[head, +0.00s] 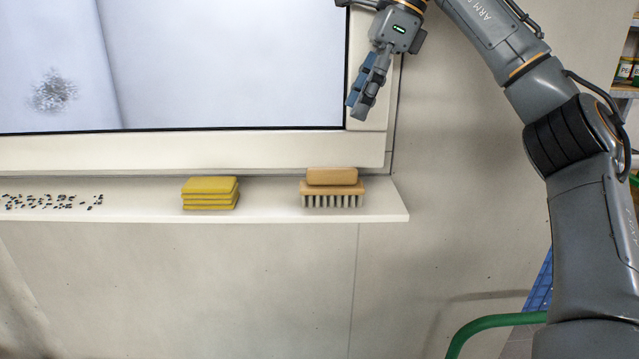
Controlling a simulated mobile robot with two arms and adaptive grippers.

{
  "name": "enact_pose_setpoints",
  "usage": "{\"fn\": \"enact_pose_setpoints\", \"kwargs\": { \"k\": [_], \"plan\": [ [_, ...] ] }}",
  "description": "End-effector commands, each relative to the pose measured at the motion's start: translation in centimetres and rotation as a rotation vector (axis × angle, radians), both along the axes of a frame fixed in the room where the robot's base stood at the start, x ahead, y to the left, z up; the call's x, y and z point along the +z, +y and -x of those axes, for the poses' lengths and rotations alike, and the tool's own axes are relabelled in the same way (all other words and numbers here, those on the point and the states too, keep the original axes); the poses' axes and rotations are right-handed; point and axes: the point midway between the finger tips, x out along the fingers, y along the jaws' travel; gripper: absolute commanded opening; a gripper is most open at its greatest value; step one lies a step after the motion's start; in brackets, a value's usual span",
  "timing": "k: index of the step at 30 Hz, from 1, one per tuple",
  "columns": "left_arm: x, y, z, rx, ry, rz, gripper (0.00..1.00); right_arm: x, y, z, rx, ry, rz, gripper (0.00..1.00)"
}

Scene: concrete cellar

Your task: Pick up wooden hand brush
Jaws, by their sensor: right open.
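The wooden hand brush (332,188) sits on the white ledge under the window, near its right end. It has a light wooden body with a block-shaped grip on top and grey bristles pointing down. My right gripper (358,108) is above and slightly right of the brush, in front of the window frame's lower right corner. It points down and to the left, is open and is clear of the brush. Its fingers overlap in this view, so the gap between them hardly shows. My left gripper is not in view.
A stack of yellow sponges (210,193) lies on the white ledge (270,207), left of the brush. Small dark bits (52,201) are scattered at the ledge's left. A green tube (495,322) and a blue object (540,282) are low on the right. The ledge between sponges and brush is bare.

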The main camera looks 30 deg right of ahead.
Motion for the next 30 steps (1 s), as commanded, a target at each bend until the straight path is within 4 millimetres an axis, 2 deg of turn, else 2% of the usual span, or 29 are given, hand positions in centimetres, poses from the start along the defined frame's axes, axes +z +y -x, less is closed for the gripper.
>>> {"fn": "enact_pose_setpoints", "kwargs": {
  "k": [1, 2, 4, 9, 13, 17, 20, 24, 30],
  "plan": [
    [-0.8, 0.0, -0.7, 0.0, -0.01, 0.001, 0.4, -1.5, 0.2, -0.2, 0.0, 0.006, 0.001, 0.66],
    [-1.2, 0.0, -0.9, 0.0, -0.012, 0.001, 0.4, -2.2, 0.4, -0.4, -0.001, 0.007, 0.0, 0.66],
    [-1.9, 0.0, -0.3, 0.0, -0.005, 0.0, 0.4, -3.5, 0.9, -0.6, 0.001, 0.006, 0.001, 0.66],
    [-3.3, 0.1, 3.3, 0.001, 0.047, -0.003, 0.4, -6.2, 2.0, -1.2, 0.0, 0.006, 0.0, 0.66],
    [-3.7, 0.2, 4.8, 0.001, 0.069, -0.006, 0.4, -7.2, 2.4, -1.4, -0.001, 0.004, 0.0, 0.66],
    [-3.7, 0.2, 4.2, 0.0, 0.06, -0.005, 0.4, -7.7, 2.6, -1.5, -0.002, 0.003, 0.001, 0.66],
    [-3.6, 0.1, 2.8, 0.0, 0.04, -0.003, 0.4, -8.7, 3.0, -1.6, -0.001, 0.005, 0.002, 0.66],
    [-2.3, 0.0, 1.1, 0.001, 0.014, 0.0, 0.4, -10.2, 3.8, -1.7, -0.003, 0.006, 0.001, 0.66],
    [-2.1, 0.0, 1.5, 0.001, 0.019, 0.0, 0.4, -12.0, 4.4, -2.1, -0.004, 0.002, 0.001, 0.66]
  ]
}}
